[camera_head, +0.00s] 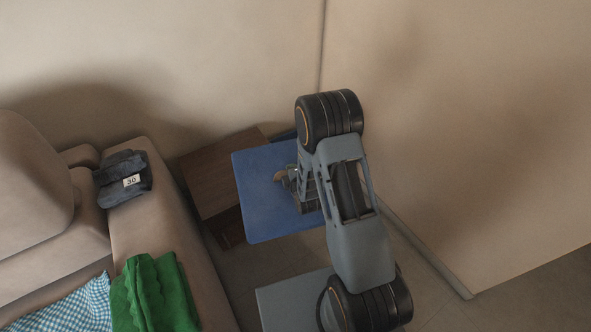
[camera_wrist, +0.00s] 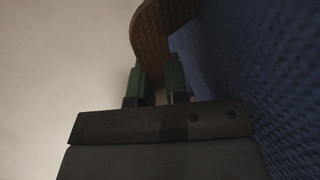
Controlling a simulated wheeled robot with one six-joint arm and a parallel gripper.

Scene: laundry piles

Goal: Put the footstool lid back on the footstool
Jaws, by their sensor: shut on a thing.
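The footstool lid (camera_head: 262,207) is a blue, roughly square panel, held up in front of the wooden furniture. My gripper (camera_head: 291,178) is at the lid's right part, shut on a small brown tab. In the wrist view my gripper (camera_wrist: 158,80) has its green fingers on either side of this curved brown tab (camera_wrist: 152,38). The lid's blue woven surface (camera_wrist: 275,75) fills the right side there, close to the fingers. A dark blue edge (camera_head: 285,135) shows behind the lid; I cannot tell whether it is the footstool. My arm and the lid hide what lies behind.
A brown wooden piece of furniture (camera_head: 212,180) stands by the wall, partly behind the lid. A beige sofa (camera_head: 190,245) is at left, with folded dark clothing (camera_head: 112,172) tagged 30, a green cloth (camera_head: 150,290) and a checked cloth (camera_head: 75,312). Walls close in behind and right.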

